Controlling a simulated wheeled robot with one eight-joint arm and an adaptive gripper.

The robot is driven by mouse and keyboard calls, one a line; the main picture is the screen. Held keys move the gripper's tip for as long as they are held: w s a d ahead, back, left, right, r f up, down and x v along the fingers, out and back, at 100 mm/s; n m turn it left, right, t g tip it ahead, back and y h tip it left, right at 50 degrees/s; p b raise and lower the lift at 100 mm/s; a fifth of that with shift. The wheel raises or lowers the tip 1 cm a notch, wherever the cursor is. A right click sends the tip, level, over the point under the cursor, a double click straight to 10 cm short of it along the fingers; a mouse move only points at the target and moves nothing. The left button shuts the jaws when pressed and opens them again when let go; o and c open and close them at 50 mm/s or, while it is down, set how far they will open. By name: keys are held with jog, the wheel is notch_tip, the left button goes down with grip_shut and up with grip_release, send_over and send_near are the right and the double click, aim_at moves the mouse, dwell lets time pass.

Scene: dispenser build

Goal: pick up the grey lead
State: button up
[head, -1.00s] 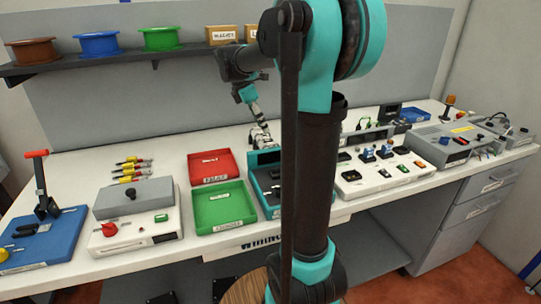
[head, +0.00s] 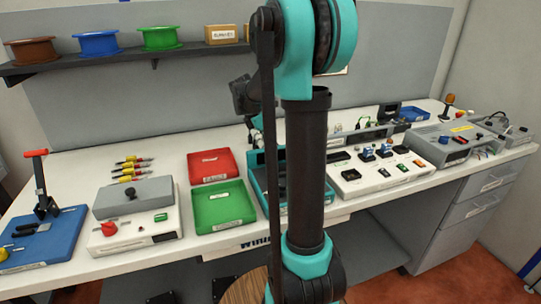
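I cannot make out a grey lead for certain in the head view. My gripper is hidden behind my own dark upright arm link, so I cannot see its fingers or anything in them. The teal tray (head: 262,205) on the bench is partly covered by the same link; dark items lie in it, too small to name.
A red tray (head: 209,165) and a green tray (head: 222,206) stand left of the teal one. A grey-lidded box (head: 135,198) and a blue base with a lever (head: 62,240) are further left. A white panel (head: 385,177) and grey instrument (head: 440,146) stand right.

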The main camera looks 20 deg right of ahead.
jog(key=shift+c, duration=0.2)
grip_shut()
jog(key=shift+r, duration=0.15)
